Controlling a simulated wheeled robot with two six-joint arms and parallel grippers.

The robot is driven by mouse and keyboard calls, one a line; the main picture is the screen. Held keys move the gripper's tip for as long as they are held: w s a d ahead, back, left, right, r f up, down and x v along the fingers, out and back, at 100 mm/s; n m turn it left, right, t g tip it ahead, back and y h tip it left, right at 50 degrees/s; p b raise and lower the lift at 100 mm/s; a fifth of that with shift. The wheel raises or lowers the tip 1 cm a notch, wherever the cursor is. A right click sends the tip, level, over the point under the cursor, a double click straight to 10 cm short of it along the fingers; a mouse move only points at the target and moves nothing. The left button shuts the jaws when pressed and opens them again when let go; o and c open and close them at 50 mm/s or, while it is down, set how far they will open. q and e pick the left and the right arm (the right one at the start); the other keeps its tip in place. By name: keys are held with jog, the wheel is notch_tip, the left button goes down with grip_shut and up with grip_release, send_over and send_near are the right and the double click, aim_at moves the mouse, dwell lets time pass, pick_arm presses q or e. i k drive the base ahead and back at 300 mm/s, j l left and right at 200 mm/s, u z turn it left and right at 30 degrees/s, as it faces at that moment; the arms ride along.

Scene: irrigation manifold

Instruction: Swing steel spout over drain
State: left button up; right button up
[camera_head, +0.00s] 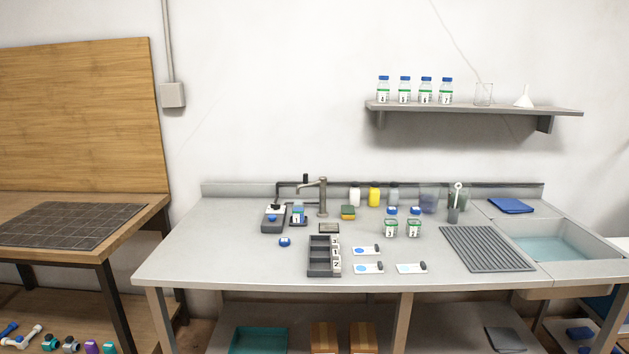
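The steel spout (311,182) tops an upright steel post (323,201) at the back of the grey counter. Neither of my grippers is in view.
A dark unit with a black pipe (273,218) stands left of bottle 1. A sponge (348,212) is right of the post. A ribbed mat (486,248) and basin (553,246) are right.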

aim_at(322, 181)
jog(key=i+j+z, duration=0.7)
jog(key=i+l, duration=0.05)
jog(key=l, duration=0.05)
